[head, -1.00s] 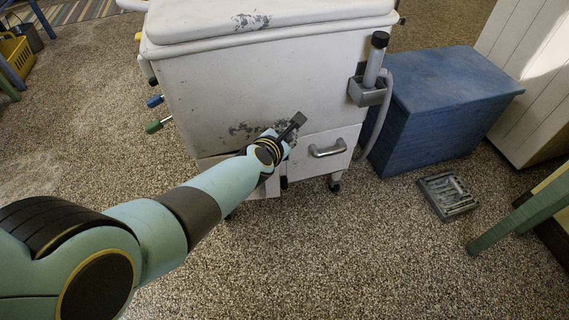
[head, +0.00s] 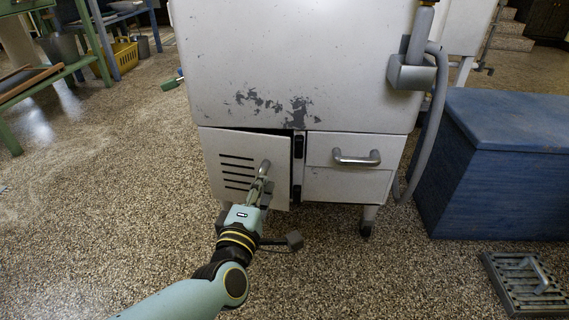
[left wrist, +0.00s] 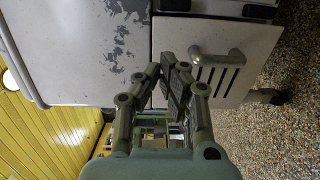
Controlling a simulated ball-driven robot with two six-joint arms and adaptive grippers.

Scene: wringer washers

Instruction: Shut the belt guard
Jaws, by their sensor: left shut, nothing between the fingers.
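The belt guard (head: 223,158) is the white slotted panel at the washer's lower left. It stands ajar, with a dark gap along its top and right edges. Its grey bar handle (head: 264,170) is partly covered by my left gripper (head: 262,190). The left gripper is shut and empty, in front of the guard's right part. In the left wrist view, the guard (left wrist: 235,85) and handle (left wrist: 216,56) lie just beyond the closed fingertips (left wrist: 174,72). I cannot tell whether the fingers touch them. My right gripper is out of view.
A drawer front with a handle (head: 355,158) is right of the guard on the washer (head: 300,60). A blue chest (head: 500,165) stands at the right, with a grey grate-like tray (head: 526,284) on the floor before it. The speckled floor at the left is open.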

